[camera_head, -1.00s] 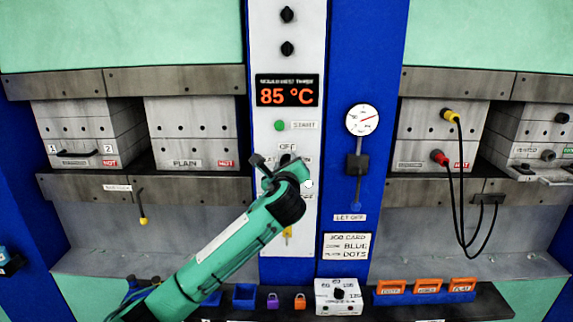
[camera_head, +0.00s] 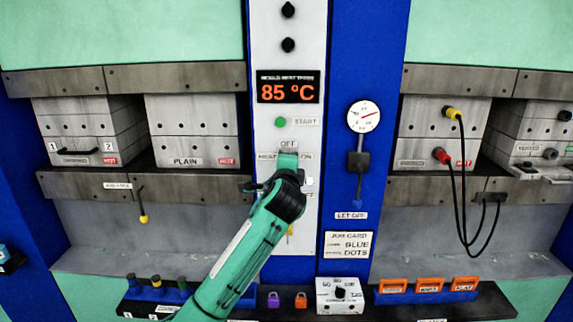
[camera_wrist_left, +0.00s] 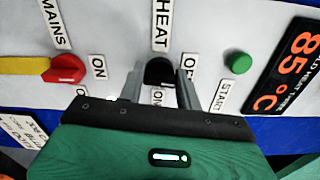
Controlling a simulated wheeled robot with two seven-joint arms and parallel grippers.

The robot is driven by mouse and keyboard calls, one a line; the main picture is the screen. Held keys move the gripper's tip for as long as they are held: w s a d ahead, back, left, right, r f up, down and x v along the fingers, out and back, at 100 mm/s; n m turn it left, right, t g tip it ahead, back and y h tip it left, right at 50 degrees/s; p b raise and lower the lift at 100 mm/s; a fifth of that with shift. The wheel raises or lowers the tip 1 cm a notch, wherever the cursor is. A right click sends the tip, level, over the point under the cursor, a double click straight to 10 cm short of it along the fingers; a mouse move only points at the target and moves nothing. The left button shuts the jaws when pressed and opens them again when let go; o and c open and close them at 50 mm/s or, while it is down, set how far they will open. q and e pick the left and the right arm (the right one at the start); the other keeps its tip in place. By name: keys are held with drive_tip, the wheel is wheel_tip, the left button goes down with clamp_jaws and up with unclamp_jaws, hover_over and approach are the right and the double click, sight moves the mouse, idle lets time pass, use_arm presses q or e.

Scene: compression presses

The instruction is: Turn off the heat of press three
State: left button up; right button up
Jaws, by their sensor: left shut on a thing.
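The heat knob (camera_wrist_left: 160,72) is black and sits on the white control panel (camera_head: 270,215), below the green START button (camera_head: 280,122). In the left wrist view it is between the two fingers of my left gripper (camera_wrist_left: 160,82), which is shut on it. HEAT, OFF and ON labels surround it. I cannot tell which way the knob points. In the head view my left gripper (camera_head: 287,168) and wrist cover it. The temperature display (camera_head: 288,88) reads 85 °C in orange. My right gripper is not in view.
A red mains knob (camera_wrist_left: 67,68) on a yellow plate is beside the heat knob in the wrist view. A gauge (camera_head: 363,117) and black lever (camera_head: 358,162) are right of the panel. Black cables (camera_head: 462,205) hang at the right press. A shelf with padlocks (camera_head: 300,300) runs below.

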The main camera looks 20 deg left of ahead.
use_arm(q)
drive_tip(key=shift+f+n, duration=0.15)
drive_tip(key=shift+n, duration=0.45)
drive_tip(key=o, duration=1)
drive_tip(key=b+v, duration=0.3)
drive_tip(key=v, duration=1)
drive_tip(key=shift+s+d+b, duration=0.1)
drive_tip(key=shift+s+b, duration=0.25)
drive_tip(key=shift+s, duration=0.05)
